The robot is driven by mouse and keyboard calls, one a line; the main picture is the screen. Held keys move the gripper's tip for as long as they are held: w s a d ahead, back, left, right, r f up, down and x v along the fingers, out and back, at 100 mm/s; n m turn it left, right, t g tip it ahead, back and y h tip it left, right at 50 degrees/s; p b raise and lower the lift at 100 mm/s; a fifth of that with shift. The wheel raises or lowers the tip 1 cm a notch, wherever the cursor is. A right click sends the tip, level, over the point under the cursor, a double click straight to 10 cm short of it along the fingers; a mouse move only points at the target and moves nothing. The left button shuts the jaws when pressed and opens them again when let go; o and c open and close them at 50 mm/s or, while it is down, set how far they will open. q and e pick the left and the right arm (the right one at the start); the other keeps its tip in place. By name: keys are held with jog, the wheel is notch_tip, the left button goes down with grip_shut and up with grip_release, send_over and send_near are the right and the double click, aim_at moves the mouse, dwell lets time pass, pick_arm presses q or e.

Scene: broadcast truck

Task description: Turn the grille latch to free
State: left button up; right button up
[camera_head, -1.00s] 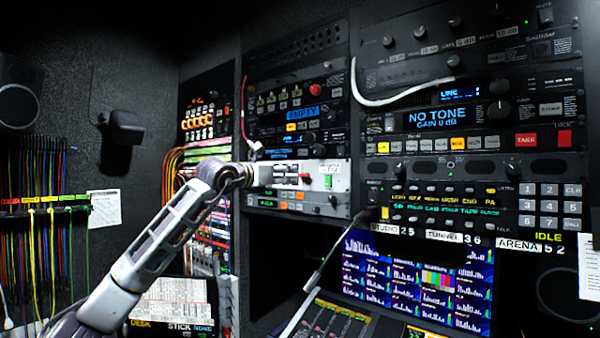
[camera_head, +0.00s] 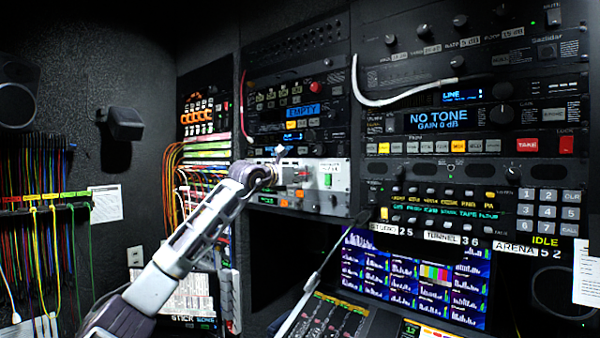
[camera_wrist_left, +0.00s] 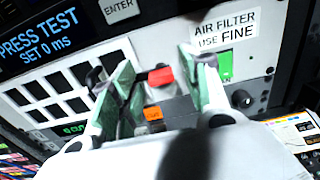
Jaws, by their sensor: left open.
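My left gripper (camera_head: 284,172) reaches from the left to a pale grey panel (camera_head: 340,186) low in the middle rack. In the left wrist view the gripper (camera_wrist_left: 160,76) is open, with one green-padded finger on each side. A small red piece (camera_wrist_left: 160,77) shows between the fingers, with an orange label (camera_wrist_left: 153,113) below it; I cannot tell whether either is the grille latch. A green patch (camera_wrist_left: 225,64) and a black round knob (camera_wrist_left: 242,98) lie right of the fingers, under an "AIR FILTER USE FINE" label (camera_wrist_left: 224,28). Contact with the panel cannot be told.
Coloured cables (camera_head: 168,190) hang left of the arm. Screens (camera_head: 415,278) and a fader desk (camera_head: 335,322) lie below.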

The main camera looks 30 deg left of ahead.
pick_arm(q)
jog(key=c, duration=1)
